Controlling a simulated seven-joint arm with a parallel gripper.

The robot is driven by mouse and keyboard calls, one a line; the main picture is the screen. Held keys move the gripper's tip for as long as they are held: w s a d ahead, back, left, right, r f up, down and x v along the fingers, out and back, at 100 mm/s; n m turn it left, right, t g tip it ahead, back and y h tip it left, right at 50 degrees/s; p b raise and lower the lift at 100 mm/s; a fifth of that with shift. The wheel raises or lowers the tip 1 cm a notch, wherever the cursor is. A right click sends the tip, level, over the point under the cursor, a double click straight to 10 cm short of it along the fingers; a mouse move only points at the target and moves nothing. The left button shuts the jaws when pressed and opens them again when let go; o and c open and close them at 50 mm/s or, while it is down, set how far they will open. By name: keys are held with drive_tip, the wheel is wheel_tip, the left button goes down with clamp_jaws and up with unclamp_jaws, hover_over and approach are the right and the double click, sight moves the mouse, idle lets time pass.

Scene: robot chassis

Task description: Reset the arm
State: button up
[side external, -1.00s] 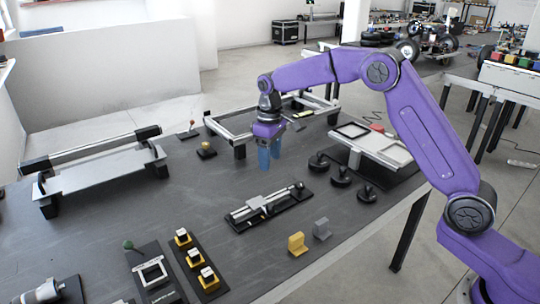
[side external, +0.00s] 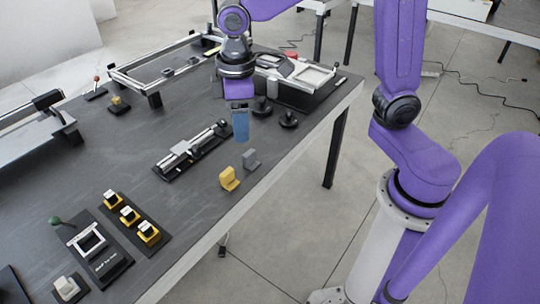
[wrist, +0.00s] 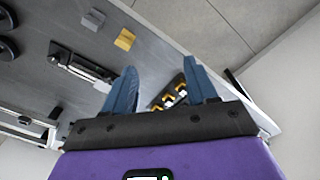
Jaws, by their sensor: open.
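My gripper (side external: 240,125) has blue fingers and hangs above the dark table, over the area near the grey block and the linear slide. In the wrist view my gripper (wrist: 160,90) shows its two blue fingers spread apart with nothing between them touching. Part of my purple arm runs out of the top of the side view.
Below are a linear slide (side external: 190,150), a yellow block (side external: 229,180) and a grey block (side external: 250,160). Black round knobs (side external: 288,120) stand behind. Several yellow-and-white switches (side external: 130,216) sit at the front. The dark table (side external: 110,150) has bare room on the left.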

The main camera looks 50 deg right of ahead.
drive_tip(key=s+d+f+n, duration=0.1)
drive_tip(key=s+d, duration=0.3)
drive_tip(key=s, duration=0.5)
drive_tip(key=s+d+f+n, duration=0.1)
drive_tip(key=s+d, duration=0.3)
drive_tip(key=s, duration=0.6)
drive_tip(key=shift+d+f+n, duration=0.2)
drive_tip(key=shift+d+n, duration=0.1)
drive_tip(key=shift+n, duration=0.3)
idle(0.9)
